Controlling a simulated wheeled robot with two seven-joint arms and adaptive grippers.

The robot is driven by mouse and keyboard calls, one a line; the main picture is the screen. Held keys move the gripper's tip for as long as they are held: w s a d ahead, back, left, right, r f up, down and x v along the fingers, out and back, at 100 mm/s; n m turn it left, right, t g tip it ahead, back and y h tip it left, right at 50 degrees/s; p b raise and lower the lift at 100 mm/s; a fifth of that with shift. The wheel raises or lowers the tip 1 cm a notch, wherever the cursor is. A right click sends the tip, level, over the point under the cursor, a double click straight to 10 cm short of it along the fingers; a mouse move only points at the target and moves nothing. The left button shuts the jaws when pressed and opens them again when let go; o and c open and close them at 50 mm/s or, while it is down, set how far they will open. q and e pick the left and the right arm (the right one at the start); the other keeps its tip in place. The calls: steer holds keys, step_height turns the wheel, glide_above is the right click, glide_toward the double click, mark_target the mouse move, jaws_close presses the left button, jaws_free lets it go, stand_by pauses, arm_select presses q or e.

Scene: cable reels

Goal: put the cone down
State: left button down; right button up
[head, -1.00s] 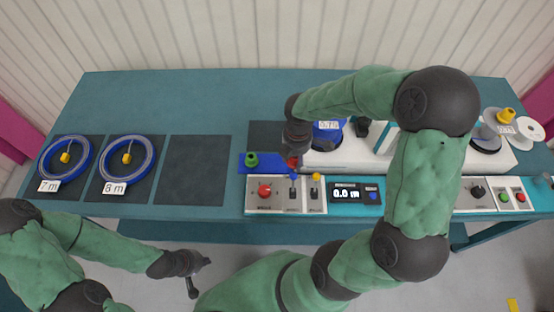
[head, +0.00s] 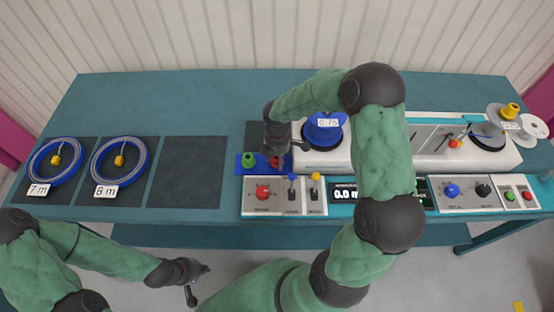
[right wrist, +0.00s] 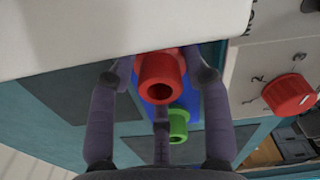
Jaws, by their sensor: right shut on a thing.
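The red cone (right wrist: 160,82) is between the fingers of my right gripper (right wrist: 160,100), which is shut on it. In the head view the red cone (head: 275,162) is partly hidden under the right gripper (head: 277,150), at the blue tray (head: 240,170). I cannot tell whether the cone touches the tray. A green cone (head: 249,160) stands on the tray just left of it, and shows beyond it in the right wrist view (right wrist: 178,124). My left gripper (head: 200,283) is open and empty in front of the table.
Two blue cable coils (head: 56,162) (head: 120,161) lie on dark mats at the left; a third mat (head: 187,172) is bare. The white machine (head: 430,150) and control panels (head: 265,195) with levers stand right of and in front of the tray. My right arm hides part of them.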

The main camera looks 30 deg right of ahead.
steer(key=shift+f, duration=0.1)
steer(key=o, duration=1.2)
steer(key=shift+c, duration=0.2)
step_height(320, 180, up, 12)
steer(key=p, duration=0.3)
steer(key=shift+r+p, duration=0.2)
steer(key=shift+p, duration=0.2)
